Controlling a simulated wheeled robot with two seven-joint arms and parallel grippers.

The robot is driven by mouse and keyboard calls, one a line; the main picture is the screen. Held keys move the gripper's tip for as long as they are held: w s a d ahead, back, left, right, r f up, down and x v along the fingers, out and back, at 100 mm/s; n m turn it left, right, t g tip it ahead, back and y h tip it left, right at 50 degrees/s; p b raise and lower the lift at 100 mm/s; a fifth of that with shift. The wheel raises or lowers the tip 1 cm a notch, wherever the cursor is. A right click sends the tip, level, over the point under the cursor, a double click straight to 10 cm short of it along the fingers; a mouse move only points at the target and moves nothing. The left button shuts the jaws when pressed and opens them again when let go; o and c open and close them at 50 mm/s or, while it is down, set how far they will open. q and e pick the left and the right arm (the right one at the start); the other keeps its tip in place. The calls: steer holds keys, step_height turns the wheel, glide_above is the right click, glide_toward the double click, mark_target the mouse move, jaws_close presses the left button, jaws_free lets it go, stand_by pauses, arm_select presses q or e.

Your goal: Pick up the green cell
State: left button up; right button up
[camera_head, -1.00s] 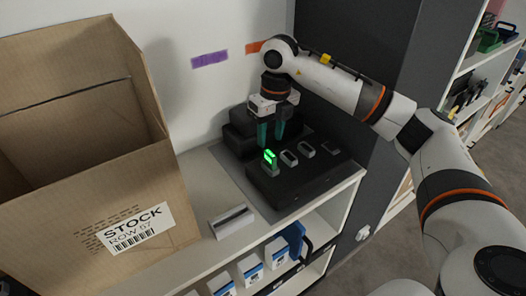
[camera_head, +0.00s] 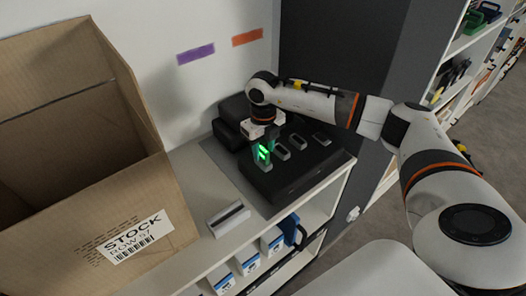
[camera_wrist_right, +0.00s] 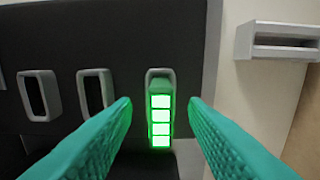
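The green cell (camera_head: 263,153) is a small upright block with glowing green bars. It stands in a slot of the black charging dock (camera_head: 300,173) on the shelf top. In the right wrist view the lit cell (camera_wrist_right: 160,122) lies between the two teal fingers of my right gripper (camera_wrist_right: 160,112). A gap shows on each side, so the fingers are open around it and not touching it. In the head view my right gripper (camera_head: 264,145) is down at the cell, its fingers partly hidden. My left gripper is not in view.
Empty grey slots (camera_head: 282,149) lie beside the cell on the dock. A white slotted block (camera_head: 228,218) lies in front. A large open cardboard carton (camera_head: 85,200) stands at left. Blue-and-white boxes (camera_head: 247,263) fill the shelf below. A wall is close behind.

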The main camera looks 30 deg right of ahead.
mark_target(263, 149)
steer(key=shift+f, duration=0.75)
steer(key=shift+w+f, duration=0.1)
jaws_close()
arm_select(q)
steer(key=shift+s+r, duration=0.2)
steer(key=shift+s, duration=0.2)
arm_select(e)
steer(key=shift+r, duration=0.2)
steer(key=shift+r, duration=0.35)
step_height(263, 149, up, 9)
steer(key=b, duration=0.3)
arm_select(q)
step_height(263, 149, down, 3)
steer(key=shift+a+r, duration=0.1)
